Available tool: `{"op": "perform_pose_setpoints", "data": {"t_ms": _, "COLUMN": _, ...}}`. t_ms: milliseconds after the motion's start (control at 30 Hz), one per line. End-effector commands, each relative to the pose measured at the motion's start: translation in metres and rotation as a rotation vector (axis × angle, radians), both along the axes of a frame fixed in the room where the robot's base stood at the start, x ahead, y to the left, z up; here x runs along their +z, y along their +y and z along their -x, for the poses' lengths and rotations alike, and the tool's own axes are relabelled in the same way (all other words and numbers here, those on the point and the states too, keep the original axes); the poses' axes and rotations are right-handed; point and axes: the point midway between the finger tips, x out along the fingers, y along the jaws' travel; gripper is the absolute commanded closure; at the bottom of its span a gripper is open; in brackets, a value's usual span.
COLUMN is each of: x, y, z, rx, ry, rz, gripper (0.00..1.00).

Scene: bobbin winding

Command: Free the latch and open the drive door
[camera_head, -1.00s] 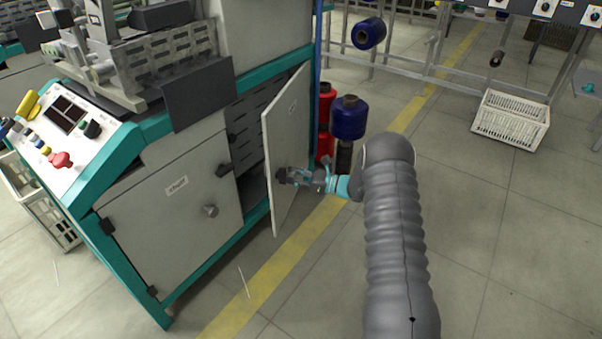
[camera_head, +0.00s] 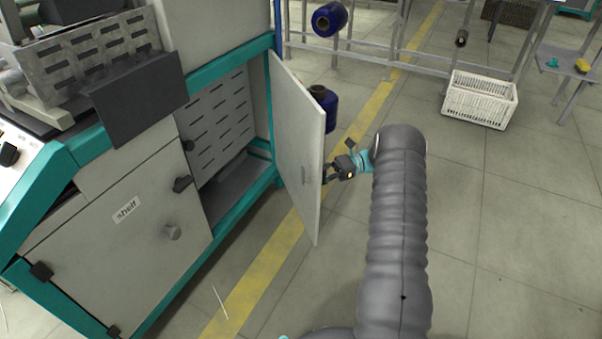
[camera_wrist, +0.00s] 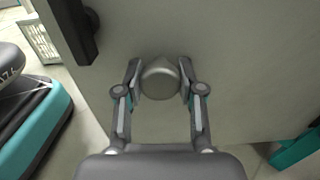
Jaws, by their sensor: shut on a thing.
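The drive door (camera_head: 299,150) stands swung wide open at the right of the machine cabinet, so the compartment behind it (camera_head: 222,140) shows slotted panels and a bare floor. My gripper (camera_head: 330,174) is at the door's outer edge, on its far face. In the wrist view my gripper (camera_wrist: 160,82) is shut on the round metal knob (camera_wrist: 160,78) of the door, one finger on each side. A black latch piece (camera_wrist: 84,32) sits on the door's face at the upper left of the wrist view.
The closed shelf door (camera_head: 120,225), with its own knob (camera_head: 173,232), is left of the opening. A blue bobbin (camera_head: 325,108) stands behind the drive door. A white crate (camera_head: 480,100) sits on the floor at right.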

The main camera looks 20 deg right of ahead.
Motion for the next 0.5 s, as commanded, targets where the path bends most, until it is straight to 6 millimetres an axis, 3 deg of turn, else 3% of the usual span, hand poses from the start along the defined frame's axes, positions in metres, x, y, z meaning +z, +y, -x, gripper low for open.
{"op": "perform_pose_setpoints", "data": {"t_ms": 367, "x": 0.0001, "y": 0.0035, "z": 0.0016, "rx": 0.015, "ry": 0.002, "rz": -0.002, "gripper": 1.0}}
{"op": "perform_pose_setpoints", "data": {"t_ms": 400, "x": 0.0001, "y": 0.0036, "z": 0.0016, "rx": 0.015, "ry": 0.002, "rz": -0.002, "gripper": 0.57}}
{"op": "perform_pose_setpoints", "data": {"t_ms": 500, "x": 0.0001, "y": 0.0031, "z": 0.0014, "rx": 0.014, "ry": 0.001, "rz": -0.001, "gripper": 0.35}}
